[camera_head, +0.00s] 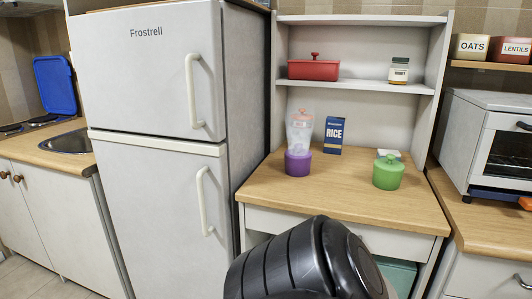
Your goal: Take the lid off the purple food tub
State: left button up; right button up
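The purple food tub (298,164) stands on the wooden top of the shelf unit, towards its left side. A clear jar-like container (300,135) with an orange-pink top shows directly above the tub. I cannot tell whether it rests on the tub or stands behind it. I cannot make out a separate lid on the purple tub. A large black part of my own arm fills the bottom centre, in front of the unit. Neither of my grippers is in view.
A green lidded tub (388,173) stands to the right, with a small white item behind it. A blue rice box (333,135) stands behind. The wooden top (340,186) is clear between the tubs and along the front. A fridge (150,130) stands left, an oven (490,145) right.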

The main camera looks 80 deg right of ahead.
aim_at(310, 155)
jog(key=k, duration=1.1)
jog(key=z, duration=0.5)
